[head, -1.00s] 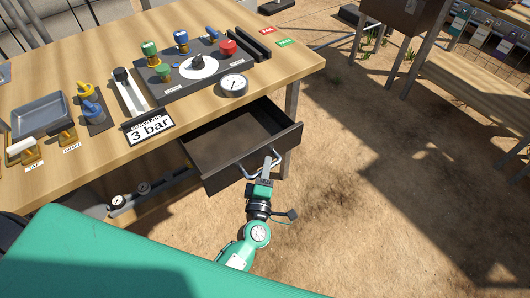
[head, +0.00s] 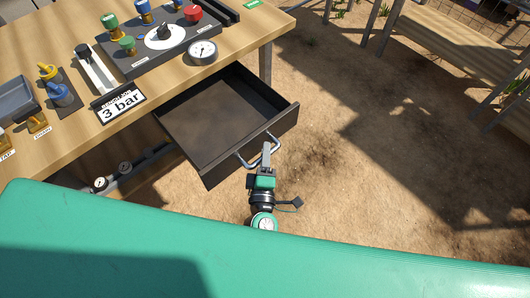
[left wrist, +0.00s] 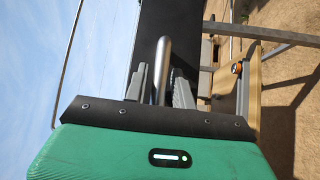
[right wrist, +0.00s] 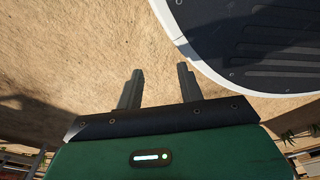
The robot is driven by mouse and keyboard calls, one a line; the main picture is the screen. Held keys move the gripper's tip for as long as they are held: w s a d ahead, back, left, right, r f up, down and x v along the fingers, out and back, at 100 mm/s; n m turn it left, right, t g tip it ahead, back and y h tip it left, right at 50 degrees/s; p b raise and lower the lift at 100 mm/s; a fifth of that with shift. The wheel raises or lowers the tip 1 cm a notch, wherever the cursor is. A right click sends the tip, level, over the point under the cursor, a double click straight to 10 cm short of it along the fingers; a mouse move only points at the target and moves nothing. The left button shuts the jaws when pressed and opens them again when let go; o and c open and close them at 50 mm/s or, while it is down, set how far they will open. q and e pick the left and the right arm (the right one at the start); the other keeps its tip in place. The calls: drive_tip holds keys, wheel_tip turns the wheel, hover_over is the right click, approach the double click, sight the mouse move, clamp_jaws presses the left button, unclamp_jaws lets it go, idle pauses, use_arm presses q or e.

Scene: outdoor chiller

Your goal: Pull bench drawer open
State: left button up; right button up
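The bench drawer (head: 222,118) is dark, empty and well out from under the wooden bench top. Its metal bar handle (head: 258,154) is on the front panel. My right gripper (right wrist: 158,88) shows only in the right wrist view, fingers apart and empty, above sandy ground.
A bench leg (head: 265,65) stands behind the drawer. Open sandy ground (head: 380,190) lies to the right.

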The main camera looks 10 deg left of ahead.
use_arm(q)
drive_tip(key=shift+o, duration=0.7)
